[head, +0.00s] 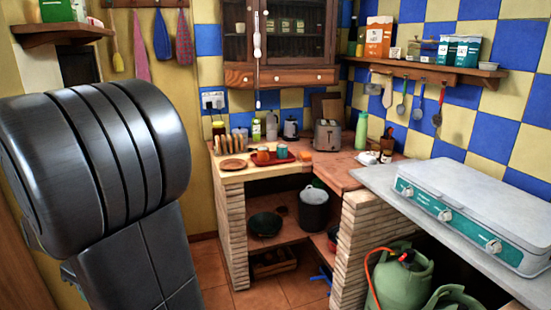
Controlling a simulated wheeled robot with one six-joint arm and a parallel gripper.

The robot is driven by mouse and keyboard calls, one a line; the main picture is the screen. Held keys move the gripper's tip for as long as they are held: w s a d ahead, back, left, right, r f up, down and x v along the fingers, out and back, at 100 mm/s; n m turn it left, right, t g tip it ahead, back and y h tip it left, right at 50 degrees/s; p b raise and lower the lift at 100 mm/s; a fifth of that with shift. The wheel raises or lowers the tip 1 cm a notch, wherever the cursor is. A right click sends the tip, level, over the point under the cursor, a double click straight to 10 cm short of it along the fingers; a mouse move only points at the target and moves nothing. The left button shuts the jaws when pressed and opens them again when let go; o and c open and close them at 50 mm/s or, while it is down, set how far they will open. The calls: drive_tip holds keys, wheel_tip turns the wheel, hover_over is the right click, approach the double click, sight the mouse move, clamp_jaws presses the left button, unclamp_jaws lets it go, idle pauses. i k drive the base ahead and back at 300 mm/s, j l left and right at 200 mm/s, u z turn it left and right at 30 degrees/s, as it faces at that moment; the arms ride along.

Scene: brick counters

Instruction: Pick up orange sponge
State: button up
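A small orange item (263,155) sits on the red tray (290,157) on the corner counter, left of a teal cup (282,151). It may be the orange sponge, but it is too small to tell. My gripper is not in view. Dark links of my arm fill the left side and hide what lies behind them.
The wooden counter (234,173) also holds a toast rack (229,145), a toaster (327,135) and a green bottle (361,131). A white camping stove (480,205) covers the right counter. Green gas bottles (403,277) stand below it. Some tiled floor (214,275) is clear.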

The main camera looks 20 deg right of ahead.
sight(305, 156)
drive_tip(key=i+l+z, duration=0.1)
drive_tip(key=z, duration=0.3)
drive_tip(key=i+z, duration=0.25)
drive_tip(key=z, duration=0.15)
drive_tip(key=i+z, duration=0.15)
drive_tip(key=z, duration=0.25)
drive_tip(key=i+j+z, duration=0.1)
drive_tip(key=z, duration=0.3)
drive_tip(key=i+j+z, duration=0.3)
drive_tip(key=i+j, duration=0.45)
drive_tip(key=i+j+z, duration=0.25)
drive_tip(key=i+j, duration=0.6)
drive_tip(key=j, duration=0.15)
drive_tip(key=i+j, duration=0.35)
drive_tip(key=j, duration=0.1)
